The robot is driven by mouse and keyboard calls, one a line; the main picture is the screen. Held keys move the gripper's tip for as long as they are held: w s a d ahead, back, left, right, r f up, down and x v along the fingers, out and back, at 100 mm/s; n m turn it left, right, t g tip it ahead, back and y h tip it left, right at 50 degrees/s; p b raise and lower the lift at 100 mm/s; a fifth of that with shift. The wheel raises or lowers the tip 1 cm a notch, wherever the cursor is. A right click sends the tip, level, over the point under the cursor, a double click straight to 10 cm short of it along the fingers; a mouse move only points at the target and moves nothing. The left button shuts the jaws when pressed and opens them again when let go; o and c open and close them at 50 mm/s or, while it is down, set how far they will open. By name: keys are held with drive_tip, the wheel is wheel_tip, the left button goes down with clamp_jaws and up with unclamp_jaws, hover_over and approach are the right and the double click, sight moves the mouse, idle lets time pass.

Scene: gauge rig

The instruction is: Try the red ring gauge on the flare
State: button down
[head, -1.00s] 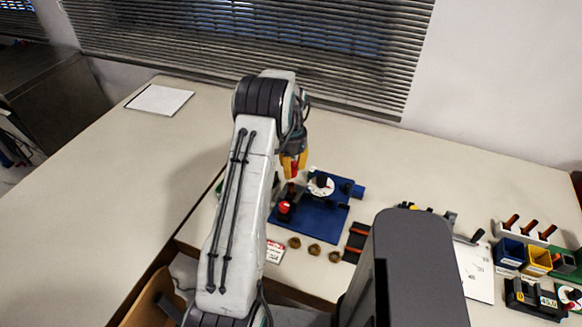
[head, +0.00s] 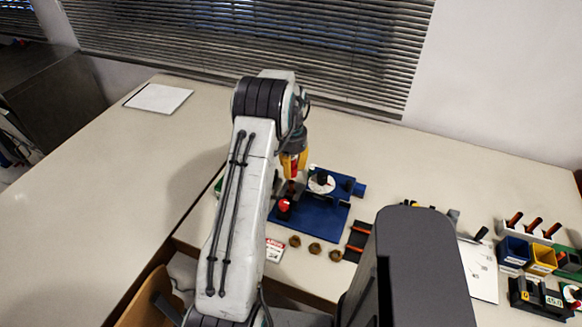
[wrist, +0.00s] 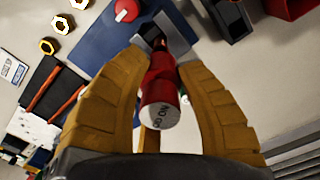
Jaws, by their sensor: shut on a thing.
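The red gauge (wrist: 161,84) is between the yellow fingers of my gripper (wrist: 160,105), which are shut on it. Its near end is a pale cap with dark lettering, which seems to read NO GO. Its far end reaches toward a grey metal block (wrist: 178,36) on the blue rig plate (wrist: 100,42). The flare is hidden or too small to make out there, so I cannot tell whether the gauge touches it. In the head view, my gripper (head: 292,165) is above the left back part of the blue plate (head: 318,221).
A red knob (head: 284,206) and a white dial (head: 321,183) stand on the plate. Several brass nuts (head: 315,249) lie in front, beside a dark rack (head: 358,241). Blue and yellow bins (head: 541,259) are at the right.

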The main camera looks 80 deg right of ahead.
sight(290, 182)
drive_tip(key=shift+f+b, duration=1.5)
drive_tip(key=shift+f, duration=0.1)
drive_tip(key=shift+f, duration=0.3)
drive_tip(key=shift+w, duration=0.1)
idle(0.7)
